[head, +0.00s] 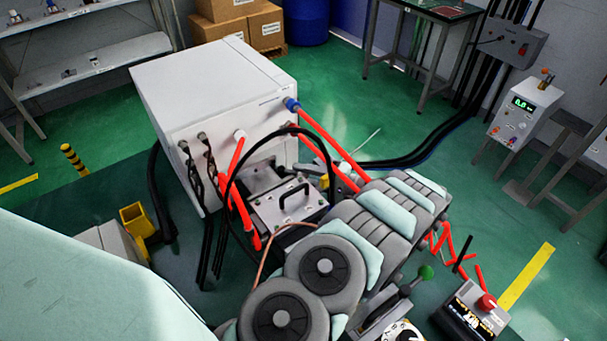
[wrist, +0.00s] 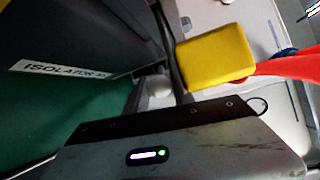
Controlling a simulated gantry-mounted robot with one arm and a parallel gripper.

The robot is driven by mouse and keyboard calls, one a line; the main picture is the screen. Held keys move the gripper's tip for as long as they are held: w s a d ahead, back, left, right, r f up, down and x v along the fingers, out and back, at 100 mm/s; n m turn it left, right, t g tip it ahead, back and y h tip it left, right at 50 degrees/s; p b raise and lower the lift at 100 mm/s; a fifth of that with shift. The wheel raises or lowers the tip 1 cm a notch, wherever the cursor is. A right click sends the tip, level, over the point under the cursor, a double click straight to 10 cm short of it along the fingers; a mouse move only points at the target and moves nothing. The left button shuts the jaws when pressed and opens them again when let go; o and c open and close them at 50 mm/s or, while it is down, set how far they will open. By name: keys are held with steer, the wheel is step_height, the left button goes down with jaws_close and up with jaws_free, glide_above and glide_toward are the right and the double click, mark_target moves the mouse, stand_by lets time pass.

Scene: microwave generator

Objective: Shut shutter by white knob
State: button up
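A small pale rounded knob (wrist: 159,87) shows in the wrist view just beyond the edge of my gripper (wrist: 180,132). It looks like the white knob, but it is partly hidden and blurred. The grey gripper body with a lit indicator fills the bottom of the wrist view. Its fingertips are not distinct, so I cannot tell whether they touch the knob. In the head view a small whitish part (head: 345,168) sits beside my arm near the front of the white generator cabinet (head: 215,95). My gripper is hidden behind the arm there. I cannot make out the shutter itself.
A yellow block (wrist: 215,60) and a red pipe (wrist: 290,66) are close beyond my gripper. A dark box labelled isolator (wrist: 75,45) is at left. Black hoses and red pipes surround the metal plate with a black handle (head: 292,203). A control box (head: 472,312) stands at lower right.

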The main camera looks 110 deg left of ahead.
jaws_close()
stand_by(0.9)
